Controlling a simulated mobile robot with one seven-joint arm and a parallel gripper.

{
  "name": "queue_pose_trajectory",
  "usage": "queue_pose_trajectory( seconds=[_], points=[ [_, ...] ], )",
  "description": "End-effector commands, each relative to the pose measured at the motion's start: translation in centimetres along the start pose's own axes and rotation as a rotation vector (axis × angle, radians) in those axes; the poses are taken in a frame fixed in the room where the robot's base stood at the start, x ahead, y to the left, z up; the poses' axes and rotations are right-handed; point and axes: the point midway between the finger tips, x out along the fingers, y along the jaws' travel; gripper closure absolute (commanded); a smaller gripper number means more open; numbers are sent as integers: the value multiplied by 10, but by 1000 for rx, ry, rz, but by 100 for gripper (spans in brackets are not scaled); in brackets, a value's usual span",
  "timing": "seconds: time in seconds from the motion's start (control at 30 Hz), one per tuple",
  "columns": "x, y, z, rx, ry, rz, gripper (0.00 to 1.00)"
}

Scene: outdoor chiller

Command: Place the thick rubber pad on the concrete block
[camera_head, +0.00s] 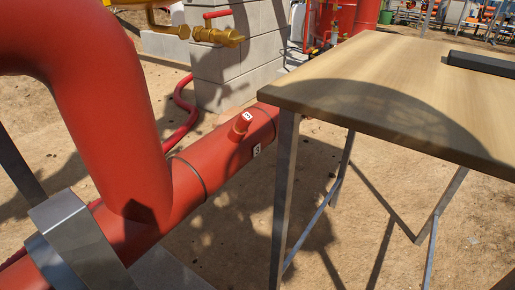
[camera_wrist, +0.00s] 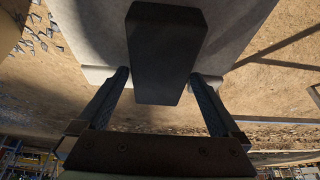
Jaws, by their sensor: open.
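My gripper (camera_wrist: 160,77) is open, with one finger on each side of the pad's near end. No firm hold on the pad shows. My gripper is not visible in the head view. The head view shows a long dark bar (camera_head: 480,64) on the wooden table; I cannot tell whether it is the same pad.
The wooden table (camera_head: 390,90) stands on thin metal legs at right. A thick red pipe (camera_head: 100,110) fills the left. Stacked grey blocks (camera_head: 225,70) and a yellow valve (camera_head: 218,36) are behind. Bare sandy ground (camera_head: 330,240) lies under the table.

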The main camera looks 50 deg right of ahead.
Motion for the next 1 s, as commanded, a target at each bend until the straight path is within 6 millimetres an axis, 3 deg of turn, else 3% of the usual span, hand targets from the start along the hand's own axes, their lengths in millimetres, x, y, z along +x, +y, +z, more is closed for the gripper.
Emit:
queue_pose_trajectory(
  seconds=[0.1, 0.4, 0.6, 1.0],
  points=[
    [-32, 0, -2, 0, -3, 1, 0],
    [-89, 0, -2, 2, -1, 1, 0],
    [-103, 0, 0, 1, 0, 0, 0],
    [-103, 0, 0, 1, 0, 0, 0]
  ],
)
